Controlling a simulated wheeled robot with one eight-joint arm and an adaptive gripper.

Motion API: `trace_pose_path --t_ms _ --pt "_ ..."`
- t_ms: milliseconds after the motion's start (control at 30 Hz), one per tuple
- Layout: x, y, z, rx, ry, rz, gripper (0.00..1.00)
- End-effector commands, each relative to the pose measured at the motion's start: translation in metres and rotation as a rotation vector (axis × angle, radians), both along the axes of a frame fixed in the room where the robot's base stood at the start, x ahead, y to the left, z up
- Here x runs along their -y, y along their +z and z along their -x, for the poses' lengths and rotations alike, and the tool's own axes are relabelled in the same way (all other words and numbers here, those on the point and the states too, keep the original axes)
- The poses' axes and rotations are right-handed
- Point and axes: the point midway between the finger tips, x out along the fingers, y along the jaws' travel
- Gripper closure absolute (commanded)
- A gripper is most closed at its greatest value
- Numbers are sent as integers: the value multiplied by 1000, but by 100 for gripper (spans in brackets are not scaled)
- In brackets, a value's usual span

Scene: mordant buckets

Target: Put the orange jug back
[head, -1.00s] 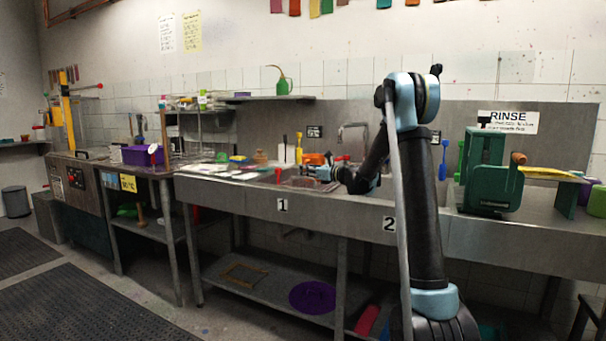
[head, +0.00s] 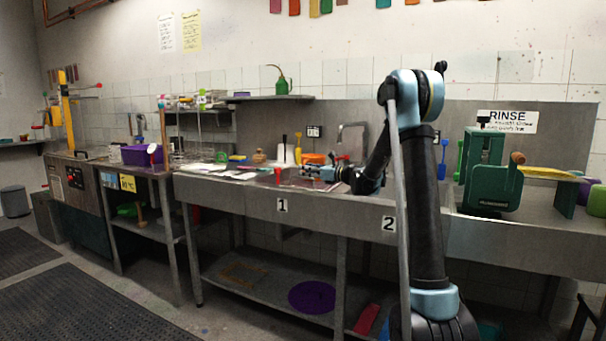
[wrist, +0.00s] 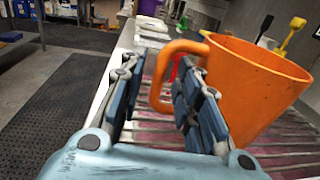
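The orange jug (wrist: 255,80) stands large at the right of the wrist view, its open rim up and its loop handle (wrist: 158,75) pointing left. It stands on a ribbed, pink-stained metal surface (wrist: 150,150). In the head view the jug (head: 314,158) shows small on the long steel sink bench, just behind my gripper (head: 314,172). In the wrist view my gripper (wrist: 160,90) is open, with a wide gap between its fingers. The handle shows in and beyond that gap, and the right finger hides its lower part. I cannot tell whether any finger touches it.
A yellow-handled tool (wrist: 292,35) stands behind the jug. A red object (wrist: 178,68) shows through the handle. White sheets (head: 222,172) lie on the bench to the left. A green press (head: 490,175) stands at the right.

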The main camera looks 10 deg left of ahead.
Motion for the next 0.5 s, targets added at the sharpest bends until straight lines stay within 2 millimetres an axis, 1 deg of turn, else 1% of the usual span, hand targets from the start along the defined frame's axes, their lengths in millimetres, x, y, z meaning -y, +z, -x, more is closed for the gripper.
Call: trace_pose_path --t_ms 33,300,500 --pt "10 0 4 0 -2 0 70" --pt "56 1 27 0 -2 0 70" --pt "79 1 39 0 0 0 70"
